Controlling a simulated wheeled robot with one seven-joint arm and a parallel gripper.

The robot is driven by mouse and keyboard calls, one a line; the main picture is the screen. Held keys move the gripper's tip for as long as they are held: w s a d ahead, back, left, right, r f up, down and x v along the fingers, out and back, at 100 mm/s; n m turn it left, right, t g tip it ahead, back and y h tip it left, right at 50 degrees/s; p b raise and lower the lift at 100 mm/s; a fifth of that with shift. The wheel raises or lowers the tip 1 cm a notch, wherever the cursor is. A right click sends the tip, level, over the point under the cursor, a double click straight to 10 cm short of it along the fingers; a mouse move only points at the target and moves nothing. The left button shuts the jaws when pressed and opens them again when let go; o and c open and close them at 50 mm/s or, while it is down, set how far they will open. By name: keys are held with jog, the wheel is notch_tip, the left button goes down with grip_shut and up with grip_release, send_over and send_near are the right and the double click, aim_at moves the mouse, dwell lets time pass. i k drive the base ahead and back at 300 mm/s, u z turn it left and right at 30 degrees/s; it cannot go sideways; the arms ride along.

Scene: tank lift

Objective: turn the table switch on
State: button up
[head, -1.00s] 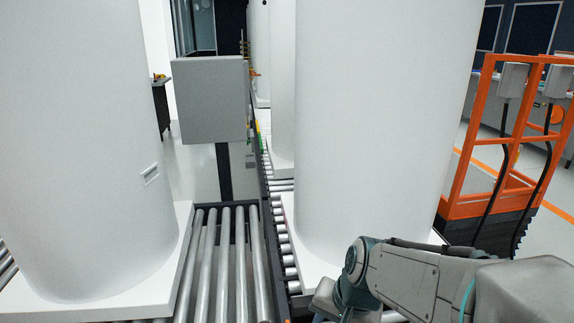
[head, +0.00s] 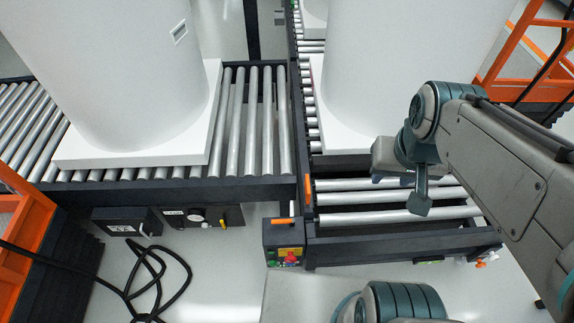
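A small dark control box (head: 283,243) stands at the corner between the two roller tables. Its face carries a red button (head: 291,257), a yellow patch and a small green part. Under the left roller table (head: 240,189) hangs a dark panel (head: 200,216) with a white round part and a yellow part. Which of these is the table switch, and its on or off state, I cannot tell. My gripper (head: 418,205) appears at the right, over the right table's rollers, apart from both controls. Its fingers are not clear enough to judge.
A large white tank (head: 125,70) stands on a white base on the left table. Another white tank (head: 400,60) stands behind my gripper. A black cable (head: 150,270) loops on the pale floor. Orange frames stand at the left and upper right.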

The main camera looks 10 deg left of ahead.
aim_at(291, 258)
jog(key=z, duration=0.15)
jog(key=k, duration=0.4)
jog(key=u, duration=0.5)
jog(key=i, duration=0.25)
jog(key=u, duration=0.75)
jog(key=k, duration=0.9)
jog(key=z, duration=0.2)
